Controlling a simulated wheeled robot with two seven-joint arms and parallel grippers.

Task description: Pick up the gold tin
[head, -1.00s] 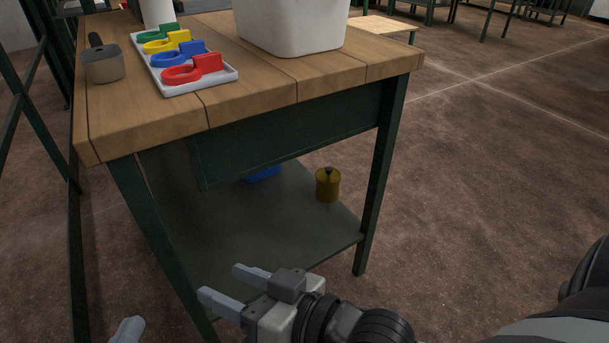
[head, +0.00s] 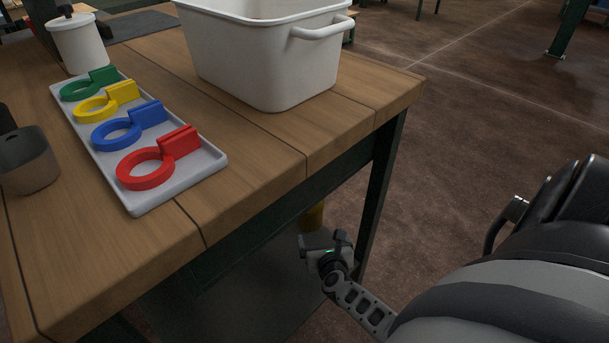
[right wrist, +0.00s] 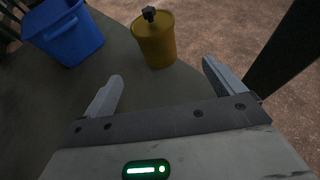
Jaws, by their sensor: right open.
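The gold tin (right wrist: 155,42) is a yellow-gold cylinder with a dark knob on its lid. It stands upright on the lower shelf (right wrist: 140,88) of the workbench, near the shelf's edge. In the head view only a sliver of the tin (head: 313,216) shows below the tabletop edge. My right gripper (right wrist: 160,82) is open and empty, with the tin ahead of its fingertips and roughly between their lines, apart from them. In the head view my right gripper (head: 312,238) is under the tabletop edge, its fingers mostly hidden. My left gripper is not in view.
A blue bin (right wrist: 65,32) stands left of the tin on the shelf. A dark table leg (right wrist: 284,50) rises right of my gripper. The wooden tabletop (head: 245,165) overhangs the shelf and carries a white tub (head: 262,65) and a tray (head: 205,170) of coloured rings.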

